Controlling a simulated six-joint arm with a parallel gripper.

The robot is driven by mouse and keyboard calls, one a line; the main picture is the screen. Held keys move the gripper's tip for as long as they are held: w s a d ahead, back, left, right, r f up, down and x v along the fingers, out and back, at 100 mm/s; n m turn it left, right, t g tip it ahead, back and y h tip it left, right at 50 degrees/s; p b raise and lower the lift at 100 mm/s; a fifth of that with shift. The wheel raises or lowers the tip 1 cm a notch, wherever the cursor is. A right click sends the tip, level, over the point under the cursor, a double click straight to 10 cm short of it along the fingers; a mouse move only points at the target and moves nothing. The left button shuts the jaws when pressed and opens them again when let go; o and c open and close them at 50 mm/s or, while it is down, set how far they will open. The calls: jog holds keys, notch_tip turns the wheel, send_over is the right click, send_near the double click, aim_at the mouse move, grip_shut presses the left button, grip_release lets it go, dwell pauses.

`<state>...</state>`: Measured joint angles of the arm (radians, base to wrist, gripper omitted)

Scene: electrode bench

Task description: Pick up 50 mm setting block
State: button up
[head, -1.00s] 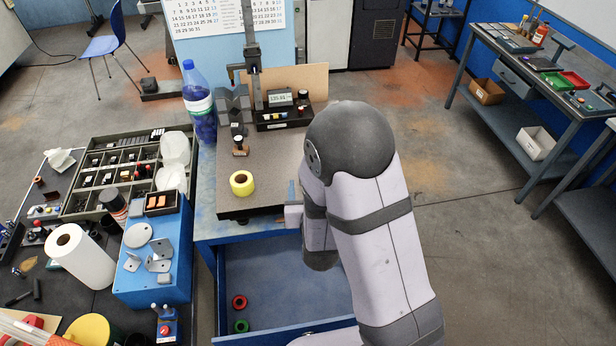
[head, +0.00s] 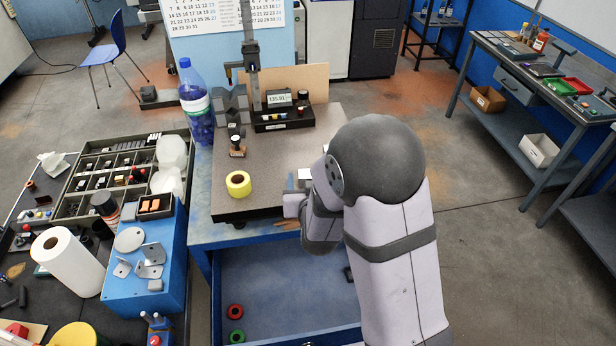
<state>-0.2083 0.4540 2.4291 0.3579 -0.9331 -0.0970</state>
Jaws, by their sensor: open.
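My gripper (head: 293,203) is at the right front edge of the grey granite plate (head: 262,175). It is seen from behind and partly hidden by my own arm; its jaws are open. A small pale block (head: 304,173) shows on the plate just beyond the gripper, beside my arm. It may be the 50 mm setting block, but no marking can be read. I cannot tell whether anything lies between the jaws.
A yellow tape roll (head: 238,184) and a small stamp-like piece (head: 237,147) stand on the plate left of the gripper. A height gauge (head: 283,112) stands at the back. An open blue drawer (head: 290,300) holds red and green rings.

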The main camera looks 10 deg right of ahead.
aim_at(308, 179)
dwell(0.3)
jog(key=shift+w, duration=0.1)
jog(key=c, duration=1.5)
jog(key=shift+o, duration=0.2)
jog(key=shift+r, duration=0.25)
jog(key=shift+r+b, duration=0.45)
jog(key=shift+r, duration=4.4)
